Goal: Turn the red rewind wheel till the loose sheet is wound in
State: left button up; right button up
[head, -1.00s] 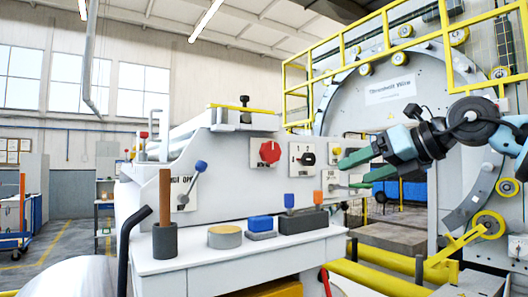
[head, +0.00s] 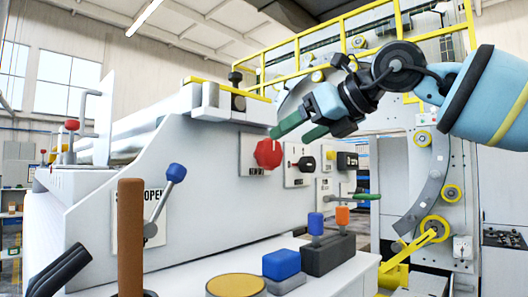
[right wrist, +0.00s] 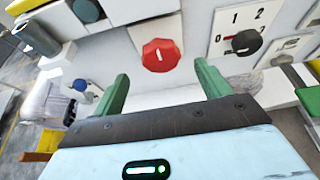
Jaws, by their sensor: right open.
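A red knob-like wheel (head: 268,153) sits on a white plate on the machine's side panel. It also shows in the right wrist view (right wrist: 161,56), with a pale mark on its face. My right gripper (head: 288,132) is open and empty. In the right wrist view its two green fingers (right wrist: 161,76) are spread, with the wheel ahead between them, seemingly apart from it. In the head view the fingertips overlap the wheel's upper right edge. I cannot make out a loose sheet.
A black selector switch (head: 304,164) is right of the wheel. A blue-tipped lever (head: 165,195) stands left of it. Below, the ledge holds a brown upright handle (head: 130,238), a yellow-topped disc (head: 236,285) and a blue block (head: 281,264). Yellow railings stand behind.

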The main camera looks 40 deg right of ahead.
aim_at(274, 149)
jog(key=x, duration=0.8)
pick_arm(q)
jog(key=shift+w+d+r, duration=0.1)
jog(key=shift+w+r, duration=0.3)
jog(key=shift+w, duration=0.05)
pick_arm(e)
jog(key=shift+c, duration=0.2)
jog(key=c, duration=0.9)
pick_arm(q)
jog(key=shift+s+f, duration=0.1)
